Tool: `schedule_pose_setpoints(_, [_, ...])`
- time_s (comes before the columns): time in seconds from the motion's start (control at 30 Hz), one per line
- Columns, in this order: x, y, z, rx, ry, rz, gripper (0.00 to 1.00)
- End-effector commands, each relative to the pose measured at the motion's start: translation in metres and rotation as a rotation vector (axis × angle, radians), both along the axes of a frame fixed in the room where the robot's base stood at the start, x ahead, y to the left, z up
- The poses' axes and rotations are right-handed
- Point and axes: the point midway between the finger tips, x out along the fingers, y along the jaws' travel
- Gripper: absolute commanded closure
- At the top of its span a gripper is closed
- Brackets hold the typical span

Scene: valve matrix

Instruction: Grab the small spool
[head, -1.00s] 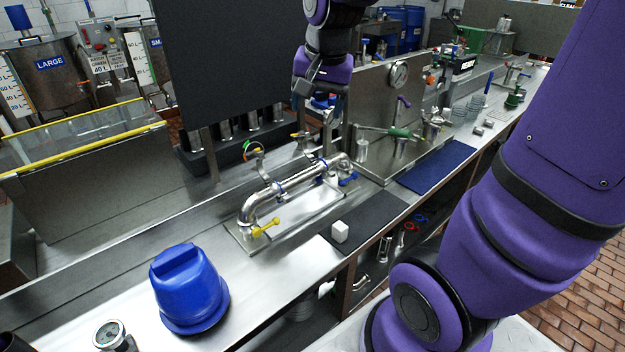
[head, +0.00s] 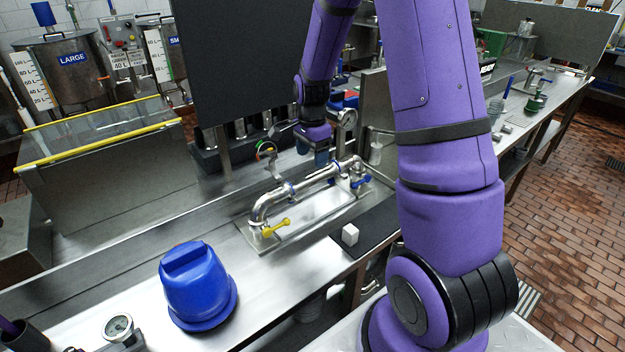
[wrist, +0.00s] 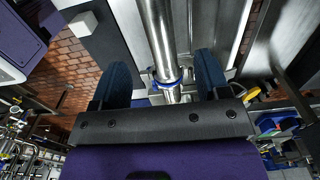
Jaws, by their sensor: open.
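A bright metal pipe run (head: 312,184) with blue rings and a yellow-handled valve (head: 276,229) stands on a tray on the bench. I cannot tell for sure which length of it is the small spool. My gripper (head: 318,160) is over the far half of this pipe in the head view. In the wrist view the two dark blue fingers of my gripper (wrist: 162,72) are open, one on each side of the metal pipe (wrist: 158,35) and a blue ring (wrist: 165,82). Nothing is visibly clasped. My palm hides the pipe's lower part there.
A blue domed cap (head: 197,285) and a gauge (head: 118,326) sit at the near left of the bench. A white block (head: 350,235) lies on a dark mat beside the pipe run. A tall dark panel (head: 235,60) rises behind it.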

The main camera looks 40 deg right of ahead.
Motion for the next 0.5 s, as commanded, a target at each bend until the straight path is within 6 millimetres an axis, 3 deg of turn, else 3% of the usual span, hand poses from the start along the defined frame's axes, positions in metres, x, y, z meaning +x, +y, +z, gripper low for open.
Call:
schedule_pose_setpoints(0.1, [0.000, 0.000, -0.017, 0.001, 0.003, 0.001, 0.31])
schedule_pose_setpoints(0.37, [0.000, 0.000, -0.034, 0.001, 0.001, 0.000, 0.31])
schedule_pose_setpoints(0.5, [-0.001, -0.001, -0.054, 0.001, 0.003, 0.002, 0.31])
